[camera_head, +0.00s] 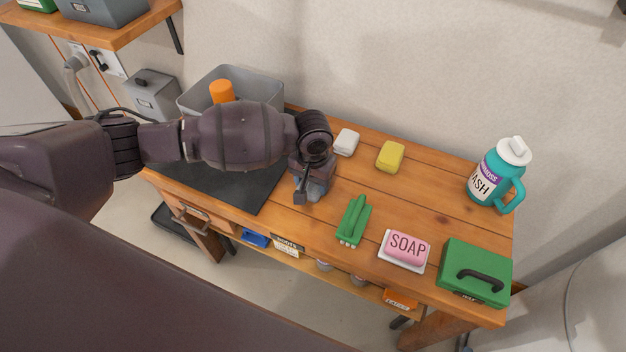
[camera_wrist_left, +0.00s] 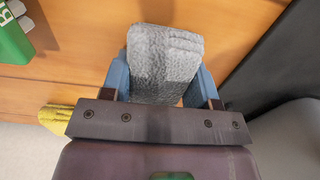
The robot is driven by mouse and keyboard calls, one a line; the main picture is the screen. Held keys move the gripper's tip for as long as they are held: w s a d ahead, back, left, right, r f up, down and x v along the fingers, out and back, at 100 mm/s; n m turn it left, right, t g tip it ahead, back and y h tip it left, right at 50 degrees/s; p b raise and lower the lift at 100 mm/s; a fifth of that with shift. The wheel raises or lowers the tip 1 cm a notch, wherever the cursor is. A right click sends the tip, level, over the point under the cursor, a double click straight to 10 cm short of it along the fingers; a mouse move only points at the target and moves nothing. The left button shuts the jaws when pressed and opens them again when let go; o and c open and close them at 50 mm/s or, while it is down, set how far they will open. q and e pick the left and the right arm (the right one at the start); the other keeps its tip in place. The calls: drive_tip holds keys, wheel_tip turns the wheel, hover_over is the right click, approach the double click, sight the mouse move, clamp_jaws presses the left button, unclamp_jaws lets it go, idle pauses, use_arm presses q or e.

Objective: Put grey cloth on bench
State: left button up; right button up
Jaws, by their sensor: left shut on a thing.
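My left gripper (camera_head: 308,194) is over the middle of the wooden bench (camera_head: 415,208), just right of the dark mat. In the left wrist view its two blue fingers (camera_wrist_left: 163,88) are closed on a folded grey cloth (camera_wrist_left: 165,50), one on each side. In the head view the arm and gripper hide most of the cloth. I cannot tell whether the cloth touches the bench top. The bench planks (camera_wrist_left: 75,55) show beneath it in the wrist view. My right gripper is not in view.
A green brush (camera_head: 354,220), pink soap (camera_head: 404,248) on a white dish, green box (camera_head: 476,272), yellow sponge (camera_head: 390,156), white block (camera_head: 346,142) and teal bottle (camera_head: 495,178) stand on the bench. A grey bin (camera_head: 262,92) and dark mat (camera_head: 250,190) are at left.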

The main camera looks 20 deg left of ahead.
use_arm(q)
drive_tip(key=o, duration=0.5)
drive_tip(key=shift+f, duration=0.1)
drive_tip(key=o, duration=0.4)
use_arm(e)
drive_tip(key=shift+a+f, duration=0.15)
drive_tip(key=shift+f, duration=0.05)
use_arm(q)
wheel_tip(320, 180, up, 8)
drive_tip(key=shift+f+p, duration=0.1)
drive_tip(key=shift+p, duration=1)
wheel_tip(320, 180, up, 4)
drive_tip(key=shift+r+p, duration=0.25)
drive_tip(key=shift+p, duration=0.25)
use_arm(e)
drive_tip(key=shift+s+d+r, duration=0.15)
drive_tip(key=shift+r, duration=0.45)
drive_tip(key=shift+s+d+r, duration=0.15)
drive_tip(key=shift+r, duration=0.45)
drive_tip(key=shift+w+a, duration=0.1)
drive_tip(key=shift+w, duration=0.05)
